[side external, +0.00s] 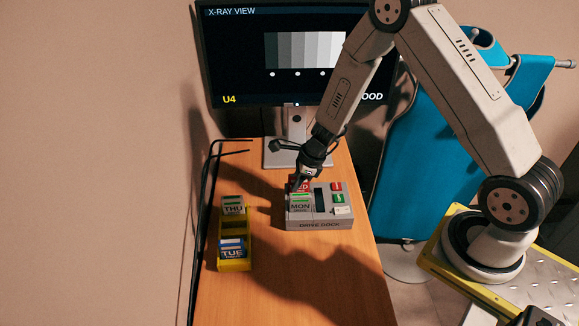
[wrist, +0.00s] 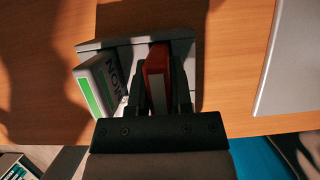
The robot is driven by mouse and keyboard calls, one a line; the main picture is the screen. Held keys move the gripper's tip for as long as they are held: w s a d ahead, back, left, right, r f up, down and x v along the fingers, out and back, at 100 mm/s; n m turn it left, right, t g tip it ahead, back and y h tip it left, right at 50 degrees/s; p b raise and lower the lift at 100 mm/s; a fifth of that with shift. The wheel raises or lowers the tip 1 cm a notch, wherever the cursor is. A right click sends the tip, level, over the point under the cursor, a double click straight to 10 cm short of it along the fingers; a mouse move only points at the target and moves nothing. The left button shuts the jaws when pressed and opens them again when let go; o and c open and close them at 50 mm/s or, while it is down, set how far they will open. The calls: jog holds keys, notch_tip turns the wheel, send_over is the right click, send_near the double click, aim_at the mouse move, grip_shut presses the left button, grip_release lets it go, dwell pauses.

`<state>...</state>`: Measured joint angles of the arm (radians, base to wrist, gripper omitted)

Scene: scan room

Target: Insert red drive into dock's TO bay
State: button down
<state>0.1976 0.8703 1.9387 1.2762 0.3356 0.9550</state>
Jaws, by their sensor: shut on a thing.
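The grey drive dock (side external: 318,225) stands on the table, with a dark open slot (side external: 319,200) near its middle. My gripper (side external: 301,179) is over the dock's back left and is shut on the red drive (side external: 298,187). In the wrist view the red drive (wrist: 157,72) stands between my two fingers (wrist: 160,98). I cannot tell how deep it sits in the dock. A MON drive (side external: 300,204) with a green stripe stands at the dock's left, in front of the red drive; it also shows in the wrist view (wrist: 101,86). I cannot read a TO label.
A yellow rack (side external: 235,266) left of the dock holds a THU drive (side external: 233,206) and a TUE drive (side external: 232,248). Red and green labelled patches (side external: 338,192) are on the dock's right. A monitor (side external: 275,75) stands behind. Bare table (side external: 290,285) lies in front.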

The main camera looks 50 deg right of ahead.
jog(key=shift+f, duration=0.45)
dwell(0.4)
jog(key=shift+c, duration=1.4)
grip_release()
jog(key=shift+r, duration=0.15)
jog(key=shift+r, duration=3.3)
